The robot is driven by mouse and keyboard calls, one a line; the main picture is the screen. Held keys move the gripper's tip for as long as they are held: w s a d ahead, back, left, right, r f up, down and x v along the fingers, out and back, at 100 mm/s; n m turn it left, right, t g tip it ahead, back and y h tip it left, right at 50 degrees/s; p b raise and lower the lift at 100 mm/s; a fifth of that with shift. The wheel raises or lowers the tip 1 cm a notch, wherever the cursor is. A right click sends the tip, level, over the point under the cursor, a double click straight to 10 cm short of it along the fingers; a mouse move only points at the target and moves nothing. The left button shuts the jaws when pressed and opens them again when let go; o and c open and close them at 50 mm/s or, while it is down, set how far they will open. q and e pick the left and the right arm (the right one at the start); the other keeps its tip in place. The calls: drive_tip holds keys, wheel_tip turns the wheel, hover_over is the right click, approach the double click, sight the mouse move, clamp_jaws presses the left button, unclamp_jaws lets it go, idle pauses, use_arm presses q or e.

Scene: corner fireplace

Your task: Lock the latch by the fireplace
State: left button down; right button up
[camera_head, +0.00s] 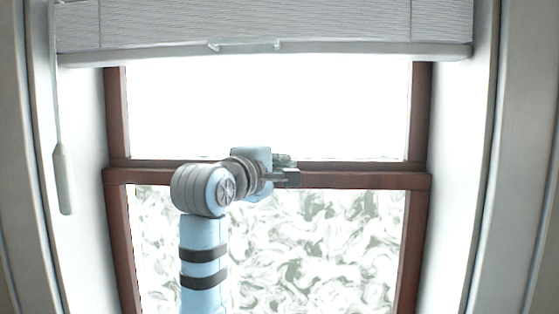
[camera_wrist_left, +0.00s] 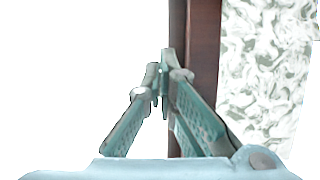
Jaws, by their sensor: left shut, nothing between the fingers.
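A brown wooden sash window fills the middle of the head view, and its horizontal meeting rail (camera_head: 355,178) crosses at mid height. My left gripper (camera_head: 292,176) is shut and empty, right at this rail. In the left wrist view my left gripper (camera_wrist_left: 164,80) has its two fingers closed to a point, over or in front of the brown rail (camera_wrist_left: 201,60). I cannot tell whether the fingertips touch the wood. The latch is not clearly visible; the gripper may hide it. My right gripper is in neither view.
A pale blind (camera_head: 330,25) hangs across the top of the window. Its wand (camera_head: 64,180) hangs at the left. White window jambs stand on both sides. The lower pane (camera_head: 335,250) shows a swirled pattern, and the upper pane (camera_head: 270,110) is bright white.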

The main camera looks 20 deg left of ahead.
use_arm(q)
drive_tip(key=shift+w+d, duration=0.2)
drive_tip(key=shift+w, duration=0.2)
drive_tip(key=shift+d, duration=0.1)
idle(0.5)
